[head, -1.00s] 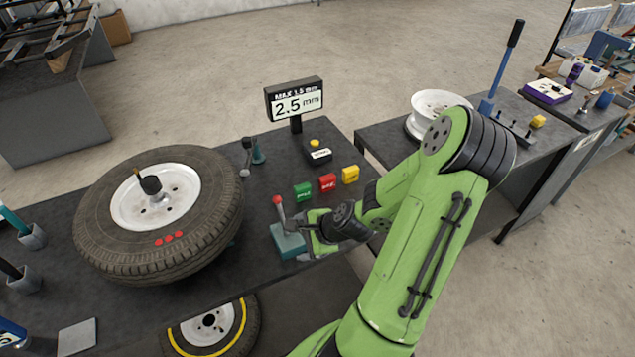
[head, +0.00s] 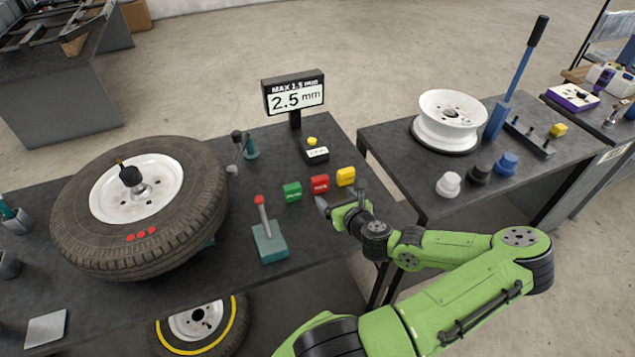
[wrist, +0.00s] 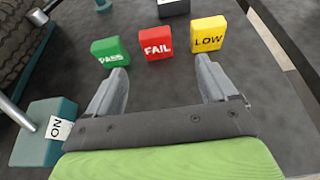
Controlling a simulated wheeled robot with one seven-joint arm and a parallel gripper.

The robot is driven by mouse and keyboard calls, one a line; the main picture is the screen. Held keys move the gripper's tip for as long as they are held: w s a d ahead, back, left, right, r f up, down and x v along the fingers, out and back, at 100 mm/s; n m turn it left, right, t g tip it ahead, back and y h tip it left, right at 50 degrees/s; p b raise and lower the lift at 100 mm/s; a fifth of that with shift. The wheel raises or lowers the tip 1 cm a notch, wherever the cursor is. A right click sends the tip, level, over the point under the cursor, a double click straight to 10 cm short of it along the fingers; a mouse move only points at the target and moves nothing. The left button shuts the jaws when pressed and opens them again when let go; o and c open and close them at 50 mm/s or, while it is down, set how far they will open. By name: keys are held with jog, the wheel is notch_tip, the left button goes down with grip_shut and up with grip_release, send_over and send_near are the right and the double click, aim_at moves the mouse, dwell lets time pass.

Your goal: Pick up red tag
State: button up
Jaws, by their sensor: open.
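The red tag (head: 320,184), marked FAIL, stands on the dark bench between a green tag (head: 292,192) and a yellow tag (head: 345,177). In the wrist view the red tag (wrist: 156,43) sits ahead of my gripper (wrist: 164,72), roughly centred between the two fingers. The green PASS tag (wrist: 110,51) is ahead of the left finger and the yellow LOW tag (wrist: 208,34) ahead of the right one. My gripper (head: 340,202) is open and empty, just on the near side of the tags, apart from the red tag.
A teal lever box (head: 270,243) with a red-knobbed lever stands left of my gripper. A tyre (head: 205,225) on a white rim lies further left. A display (head: 294,94) reading 2.5 mm stands behind the tags. A small yellow-button box (head: 317,154) is also behind them.

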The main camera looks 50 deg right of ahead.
aim_at(322, 185)
jog(key=x, duration=0.8)
jog(key=shift+a+b, duration=0.1)
jog(key=shift+b, duration=0.25)
jog(key=b+x, duration=0.1)
jog(key=x, duration=0.4)
jog(key=shift+w+f, duration=0.2)
jog(key=shift+w, duration=0.2)
jog(key=shift+r, duration=0.1)
jog(key=shift+r, duration=0.1)
jog(key=c, duration=1)
